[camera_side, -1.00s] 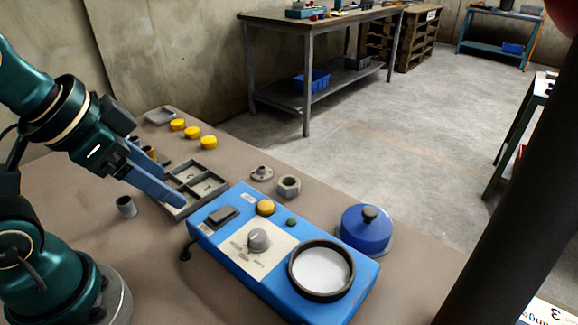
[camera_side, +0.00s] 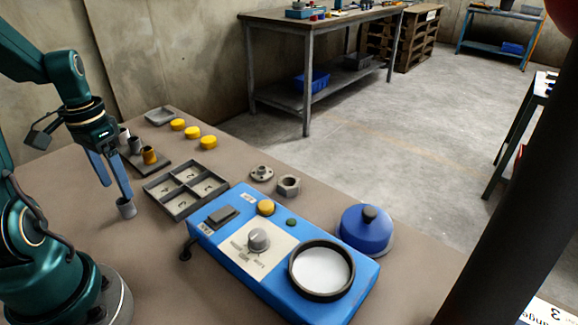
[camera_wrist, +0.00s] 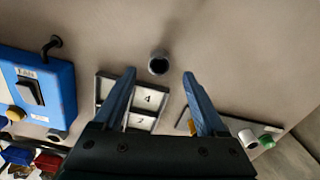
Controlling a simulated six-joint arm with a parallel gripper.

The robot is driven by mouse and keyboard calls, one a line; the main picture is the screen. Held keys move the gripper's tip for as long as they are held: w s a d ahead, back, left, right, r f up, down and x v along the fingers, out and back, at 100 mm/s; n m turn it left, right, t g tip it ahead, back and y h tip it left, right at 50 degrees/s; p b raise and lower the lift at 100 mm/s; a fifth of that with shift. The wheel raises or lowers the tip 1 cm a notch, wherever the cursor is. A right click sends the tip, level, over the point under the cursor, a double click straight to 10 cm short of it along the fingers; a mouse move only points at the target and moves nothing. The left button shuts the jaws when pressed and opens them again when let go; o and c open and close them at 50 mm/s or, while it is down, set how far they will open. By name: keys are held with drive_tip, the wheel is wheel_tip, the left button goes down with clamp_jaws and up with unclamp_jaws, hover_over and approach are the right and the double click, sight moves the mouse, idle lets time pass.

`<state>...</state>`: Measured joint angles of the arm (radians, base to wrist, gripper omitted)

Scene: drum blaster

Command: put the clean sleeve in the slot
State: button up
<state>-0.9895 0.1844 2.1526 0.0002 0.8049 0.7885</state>
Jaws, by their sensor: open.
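A grey hollow sleeve (camera_side: 126,209) stands upright alone on the table, left of the tray. In the wrist view the sleeve (camera_wrist: 158,64) shows its open top, lying between the lines of my two fingertips and slightly beyond them. My gripper (camera_side: 117,190) is open and points down, its fingers close to this sleeve; I cannot tell if one touches it. The slot tray (camera_side: 164,184) has several numbered compartments, which look empty. It also shows in the wrist view (camera_wrist: 102,93), partly behind a finger.
A dark board (camera_side: 158,166) behind my gripper carries several sleeves, one orange-brown (camera_side: 149,156). A blue machine (camera_side: 222,243) stands right of the tray. Yellow caps (camera_side: 193,132), a hex nut (camera_side: 289,186) and a blue lidded pot (camera_side: 364,230) are around. The table's front left is mostly clear.

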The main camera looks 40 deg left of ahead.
sight(123, 200)
drive_tip(key=shift+f, duration=2.25)
clamp_jaws()
